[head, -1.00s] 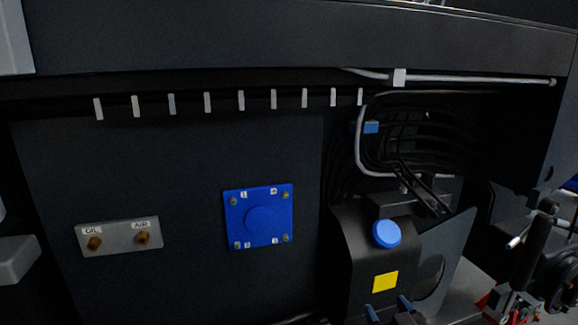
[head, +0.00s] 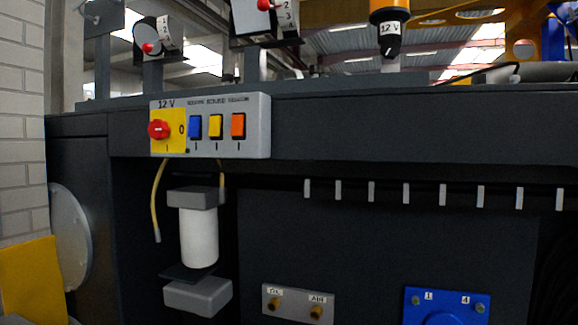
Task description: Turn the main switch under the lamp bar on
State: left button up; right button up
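A grey switch panel (head: 262,145) is on the front of the dark chassis beam in the head view, left of the middle. At its left end a red rotary switch (head: 158,129) sits on a yellow plate (head: 178,146) under a "12 V" label. A "0" is marked to its right and an "I" below it. The knob looks roughly level, in line with the "0", but its exact pointing is too small to tell. Blue (head: 195,127), yellow (head: 216,126) and orange (head: 238,125) rockers stand to its right. Neither gripper is in view.
Above the beam are two small boxes with red knobs (head: 148,48) (head: 264,5) and an amber lamp (head: 389,16) marked "12 V". Below the panel hang yellow cables (head: 157,205) and a white filter (head: 199,236). The space before the panel looks clear.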

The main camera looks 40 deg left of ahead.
aim_at(158, 129)
jog(key=u, duration=1.55)
